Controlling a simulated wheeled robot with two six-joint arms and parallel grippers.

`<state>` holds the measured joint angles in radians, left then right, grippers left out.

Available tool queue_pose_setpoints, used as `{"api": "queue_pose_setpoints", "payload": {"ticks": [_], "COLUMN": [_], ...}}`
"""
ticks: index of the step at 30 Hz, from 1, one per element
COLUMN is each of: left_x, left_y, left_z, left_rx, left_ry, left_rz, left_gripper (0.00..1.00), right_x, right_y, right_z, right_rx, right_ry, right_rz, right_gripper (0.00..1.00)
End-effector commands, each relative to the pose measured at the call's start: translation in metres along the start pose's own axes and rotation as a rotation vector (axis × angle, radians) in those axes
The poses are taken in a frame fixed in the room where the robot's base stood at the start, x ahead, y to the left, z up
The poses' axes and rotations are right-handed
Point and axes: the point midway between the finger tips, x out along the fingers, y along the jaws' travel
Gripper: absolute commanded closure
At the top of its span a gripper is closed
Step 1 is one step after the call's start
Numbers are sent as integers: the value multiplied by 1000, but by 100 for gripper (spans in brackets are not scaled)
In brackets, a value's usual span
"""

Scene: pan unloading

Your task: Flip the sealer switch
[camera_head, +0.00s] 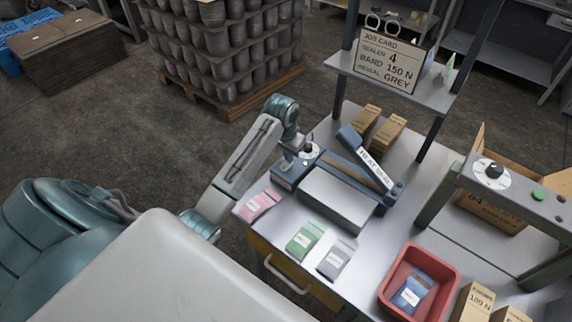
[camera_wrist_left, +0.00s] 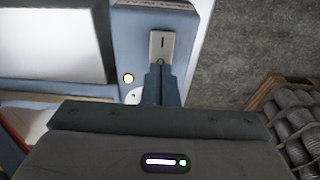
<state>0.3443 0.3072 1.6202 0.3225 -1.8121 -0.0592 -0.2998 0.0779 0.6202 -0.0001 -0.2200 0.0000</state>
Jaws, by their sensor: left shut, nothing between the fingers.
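The blue sealer (camera_head: 345,204) stands on the bench with its labelled arm (camera_head: 368,166) raised at a slant. At its left end are a white dial with a black knob (camera_head: 309,150) and the switch plate. In the left wrist view the switch plate (camera_wrist_left: 162,42) is a pale panel with a dark slot, with a small lever at its lower end. My left gripper (camera_wrist_left: 161,70) is shut and empty, its fingertips at the plate's lower end. I cannot tell whether they touch the lever. My right gripper is out of view.
Pink (camera_head: 259,203), green (camera_head: 305,239) and grey (camera_head: 337,259) pouches lie in front of the sealer. A red bin (camera_head: 398,252) holds a blue pouch. A job card (camera_head: 387,60) reads sealer 4, band 150 N, reseal grey. Brown boxes (camera_head: 386,134) stand behind the sealer.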

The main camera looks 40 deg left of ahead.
Motion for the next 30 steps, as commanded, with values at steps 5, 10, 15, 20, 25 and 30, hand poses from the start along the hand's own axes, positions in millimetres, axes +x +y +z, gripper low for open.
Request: {"api": "queue_pose_setpoints", "payload": {"ticks": [5,10,15,20,25,30], "left_x": [3,6,8,8,-5,-19], "left_y": [0,0,0,0,0,0], "left_z": [1,1,2,2,-1,-3], "left_rx": [0,0,0,0,0,0], "left_ry": [-1,-1,-1,-2,1,1], "left_rz": [0,0,0,0,0,0], "left_gripper": [100,100,100,100,100,100], "right_x": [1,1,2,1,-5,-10], "right_y": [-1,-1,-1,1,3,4], "right_z": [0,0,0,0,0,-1], "right_rx": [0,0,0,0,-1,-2], "right_ry": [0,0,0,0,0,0], "right_rz": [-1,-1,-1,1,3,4], "right_gripper": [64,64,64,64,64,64]}}
